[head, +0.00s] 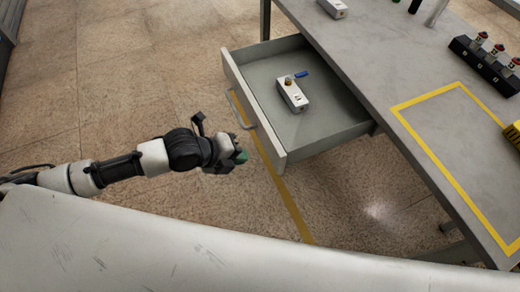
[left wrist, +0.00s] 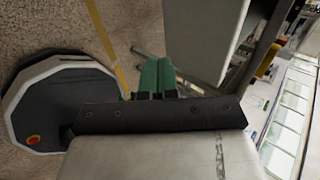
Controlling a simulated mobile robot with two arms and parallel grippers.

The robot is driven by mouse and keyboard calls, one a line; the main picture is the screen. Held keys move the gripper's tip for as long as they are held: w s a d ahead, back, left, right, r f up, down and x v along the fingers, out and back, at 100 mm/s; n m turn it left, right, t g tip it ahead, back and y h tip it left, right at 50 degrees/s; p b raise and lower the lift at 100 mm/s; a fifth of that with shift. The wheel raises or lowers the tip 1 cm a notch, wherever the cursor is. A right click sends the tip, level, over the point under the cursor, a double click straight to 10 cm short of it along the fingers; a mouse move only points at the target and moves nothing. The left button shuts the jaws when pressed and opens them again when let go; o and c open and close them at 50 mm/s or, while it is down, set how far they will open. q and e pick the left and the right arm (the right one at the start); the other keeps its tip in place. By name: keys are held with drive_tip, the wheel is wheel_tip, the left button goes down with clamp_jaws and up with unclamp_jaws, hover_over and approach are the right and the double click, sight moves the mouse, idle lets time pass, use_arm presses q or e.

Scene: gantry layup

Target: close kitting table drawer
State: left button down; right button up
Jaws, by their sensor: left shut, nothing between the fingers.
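The kitting table (head: 375,45) is grey and stands at the right in the head view. Its drawer (head: 340,122) is pulled out towards the left, with a bar handle (head: 240,110) on its front panel (head: 262,128). A small white box with a brass-coloured knob (head: 291,95) and a blue piece (head: 301,74) lie in the drawer. My left gripper (head: 241,156) is shut and empty, just left of the drawer front and apart from it in the picture. Its green fingertips show in the left wrist view (left wrist: 157,77), beside a pale grey panel. My right gripper is not in view.
On the tabletop are another white box (head: 333,8), a dark block with red-topped parts (head: 485,62), a yellow item (head: 513,134) and a yellow taped outline (head: 411,131). A pale curved surface fills the bottom of the head view. The floor left of the drawer is clear.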

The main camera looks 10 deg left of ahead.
sight(269, 150)
use_arm(q)
drive_tip(key=w+d, duration=0.1)
drive_tip(key=w+d+f, duration=0.1)
drive_tip(key=d, duration=0.1)
drive_tip(key=shift+w+d+f, duration=0.15)
drive_tip(key=shift+d+f, duration=0.05)
drive_tip(key=shift+d, duration=0.05)
drive_tip(key=shift+w+d, duration=0.45)
drive_tip(key=shift+d, duration=0.15)
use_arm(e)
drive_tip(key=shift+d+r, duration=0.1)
